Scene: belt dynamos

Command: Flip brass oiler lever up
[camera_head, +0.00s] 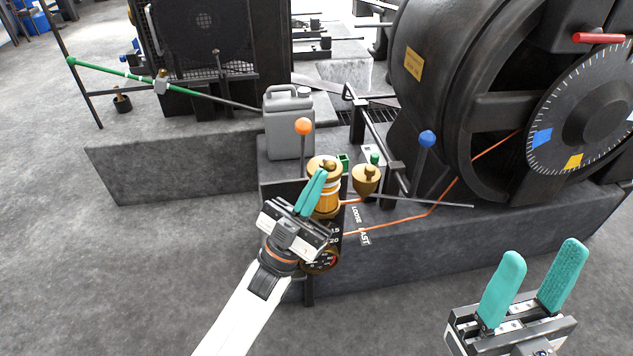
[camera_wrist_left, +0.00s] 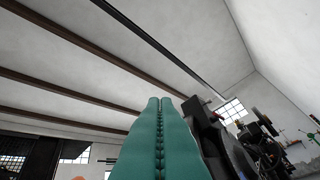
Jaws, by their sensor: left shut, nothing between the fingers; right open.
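The brass oiler (camera_head: 327,200), with a brass cap and an amber body, stands on the front edge of the stone plinth, left of the big black machine. A small brass piece lies on its cap (camera_head: 328,164); I cannot tell clearly whether it is the lever or how it is set. My left gripper (camera_head: 319,174) is shut and empty, its teal fingertips in front of the oiler's cap and overlapping it; contact cannot be told. In the left wrist view the closed fingers (camera_wrist_left: 158,105) point toward the ceiling, with no oiler visible. My right gripper (camera_head: 543,256) is open and empty at lower right.
An orange-knobbed lever (camera_head: 303,127) stands just behind the oiler. A brass cup (camera_head: 366,179), a blue-knobbed lever (camera_head: 427,139) and a grey jerrycan (camera_head: 289,125) are nearby. A round gauge (camera_head: 322,259) sits below the oiler. The floor at left is clear.

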